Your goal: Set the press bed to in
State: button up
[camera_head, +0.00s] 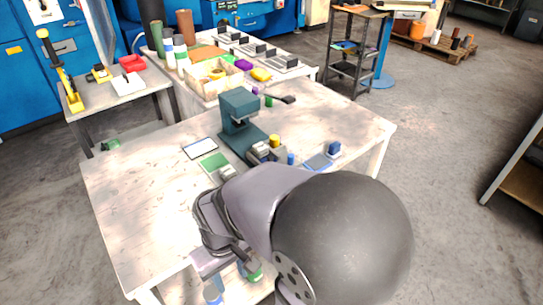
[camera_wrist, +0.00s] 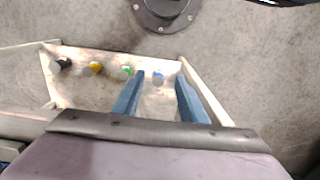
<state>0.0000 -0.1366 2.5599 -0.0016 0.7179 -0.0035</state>
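The teal press (camera_head: 238,108) stands on the worktable, its head overhanging a base that extends toward the front right. A small grey and white block (camera_head: 260,149) is at the front end of that base. I cannot tell which part is the sliding bed or whether it is in or out. My gripper (camera_head: 228,284) is at the table's front edge, well away from the press, and my arm covers much of the table between. In the wrist view my gripper (camera_wrist: 160,76) has two blue fingers apart, with nothing held between them.
Below the fingers is a pale tray (camera_wrist: 95,54) with black, yellow, green and blue round-topped pieces. A green pad (camera_head: 214,163), a white card (camera_head: 200,148), a yellow-topped piece (camera_head: 274,140) and a blue block (camera_head: 334,149) surround the press. The table's left side is clear.

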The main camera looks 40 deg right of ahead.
aim_at(293, 156)
jog(key=shift+c, duration=0.5)
